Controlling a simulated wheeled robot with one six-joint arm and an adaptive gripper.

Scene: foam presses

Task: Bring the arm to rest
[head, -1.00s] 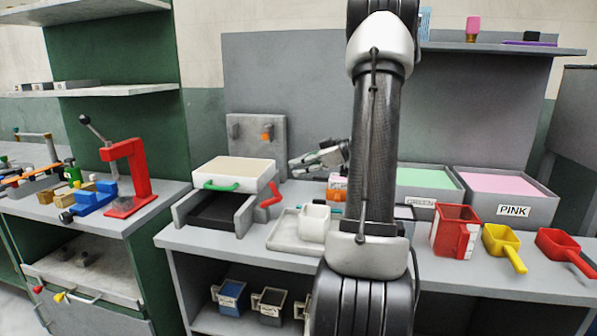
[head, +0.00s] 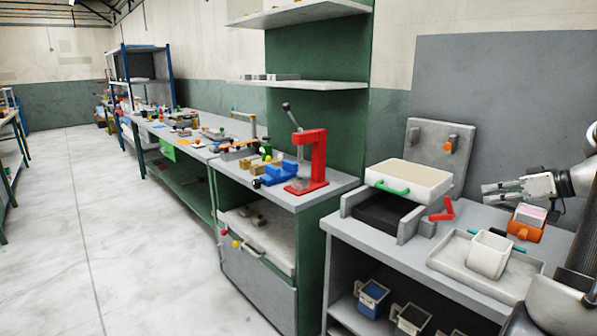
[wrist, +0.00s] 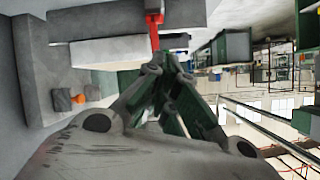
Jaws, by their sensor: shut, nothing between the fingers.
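My gripper (head: 489,191) is at the right of the head view, above the bench and pointing left. Its fingers are shut with nothing between them. In the wrist view my gripper (wrist: 170,75) shows its fingers meeting near the middle. A white press box with a green handle (head: 408,180) stands left of the fingertips. A red angled piece (head: 443,209) lies on the bench by the press base. Part of my arm is cut off at the right edge.
A grey tray (head: 447,262) holds a white cup (head: 489,253). An orange item (head: 526,224) stands near my wrist. A red lever press (head: 312,161) is on the middle bench. Dark bins (head: 411,319) sit on the lower shelf. Open floor (head: 60,230) lies at the left.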

